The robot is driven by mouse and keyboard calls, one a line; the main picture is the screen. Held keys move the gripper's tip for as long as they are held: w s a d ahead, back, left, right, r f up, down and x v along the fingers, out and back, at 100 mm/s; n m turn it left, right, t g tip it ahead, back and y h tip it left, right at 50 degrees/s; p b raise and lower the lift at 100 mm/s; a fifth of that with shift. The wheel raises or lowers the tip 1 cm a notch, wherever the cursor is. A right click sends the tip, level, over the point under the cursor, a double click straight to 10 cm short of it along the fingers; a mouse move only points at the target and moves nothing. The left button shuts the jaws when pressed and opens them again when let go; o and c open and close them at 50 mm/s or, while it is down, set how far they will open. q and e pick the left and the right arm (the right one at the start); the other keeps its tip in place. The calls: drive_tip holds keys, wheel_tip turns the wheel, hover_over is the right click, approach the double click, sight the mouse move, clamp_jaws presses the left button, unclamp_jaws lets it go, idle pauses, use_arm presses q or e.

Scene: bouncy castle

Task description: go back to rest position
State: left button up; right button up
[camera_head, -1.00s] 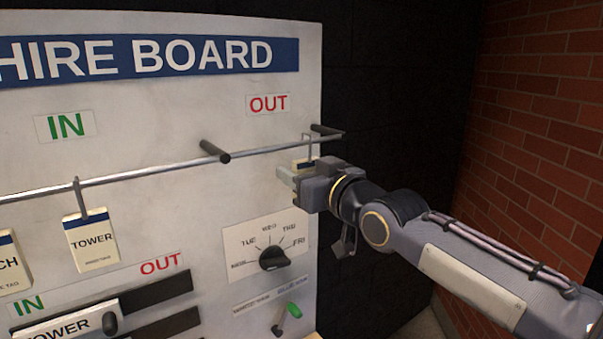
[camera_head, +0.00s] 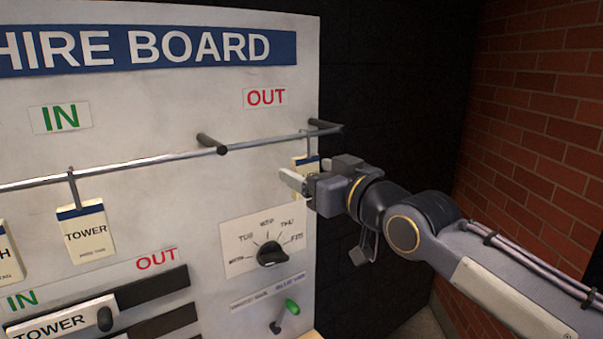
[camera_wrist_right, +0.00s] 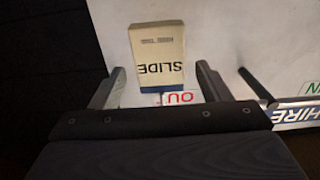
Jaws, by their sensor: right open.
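My right gripper (camera_head: 294,182) is in front of the board's right edge, below the rail (camera_head: 270,143), open and holding nothing. A white tag with a blue band (camera_head: 303,162) hangs from the rail's right end, under the upper OUT label. My gripper partly hides it in the head view. In the right wrist view the tag (camera_wrist_right: 157,50) reads SLIDE upside down. It shows between and beyond the two spread fingers (camera_wrist_right: 157,88), apart from them. My left gripper is not in view.
The white hire board (camera_head: 200,95) fills the left. A TOWER tag (camera_head: 87,232) hangs under IN. Below are a day dial (camera_head: 272,256), a green-tipped lever (camera_head: 288,308) and slider slots (camera_head: 150,292). A brick wall (camera_head: 540,130) stands right; a dark gap lies between.

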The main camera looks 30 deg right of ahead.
drive_tip(key=shift+s+d+b, duration=0.15)
drive_tip(key=shift+s+b, duration=0.25)
drive_tip(key=shift+s, duration=1.5)
drive_tip(key=s+a+f+m+g+y, duration=0.1)
drive_tip(key=s+a+f+g, duration=0.2)
drive_tip(key=f, duration=0.8)
drive_tip(key=s+a+f+g, duration=0.3)
drive_tip(key=s+f+g, duration=0.2)
drive_tip(key=s+f, duration=0.3)
drive_tip(key=s+a+f+m+g+y, duration=0.1)
drive_tip(key=s+a+f+g, duration=0.2)
drive_tip(key=f, duration=1.1)
drive_tip(key=shift+s+a+f+m+g+y, duration=0.35)
drive_tip(key=shift+s+g, duration=0.35)
drive_tip(key=shift+s, duration=0.45)
drive_tip(key=shift+r, duration=0.1)
